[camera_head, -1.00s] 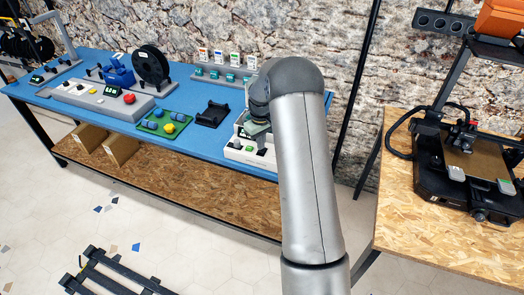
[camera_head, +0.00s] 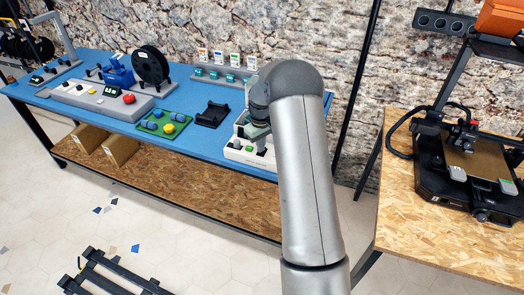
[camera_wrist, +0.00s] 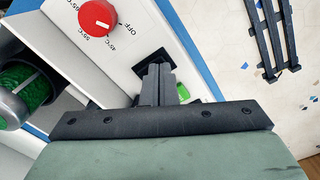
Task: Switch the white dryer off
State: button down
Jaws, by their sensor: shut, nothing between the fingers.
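The white dryer (camera_head: 254,158) stands at the right end of the blue bench, partly hidden by my arm. In the wrist view its white front panel (camera_wrist: 122,75) carries a red knob (camera_wrist: 97,17) with a small white mark. Around the knob are temperature labels and OFF at its right. A black square part (camera_wrist: 151,58) sits below the knob, with a green part (camera_wrist: 183,92) beside it, partly covered. My gripper (camera_wrist: 157,72) is shut and empty, its fingertips over or against the black square; I cannot tell whether they touch. Green filament (camera_wrist: 30,90) shows at left.
Left of the dryer on the blue bench (camera_head: 190,102) are a black cradle (camera_head: 212,114), a green board (camera_head: 163,125) and a grey control box with a red button (camera_head: 129,98). A printer (camera_head: 465,165) stands on the table at right. Floor in front is mostly open.

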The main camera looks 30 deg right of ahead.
notch_tip(320, 180, up, 7)
jog(key=p, duration=0.3)
dwell(0.5)
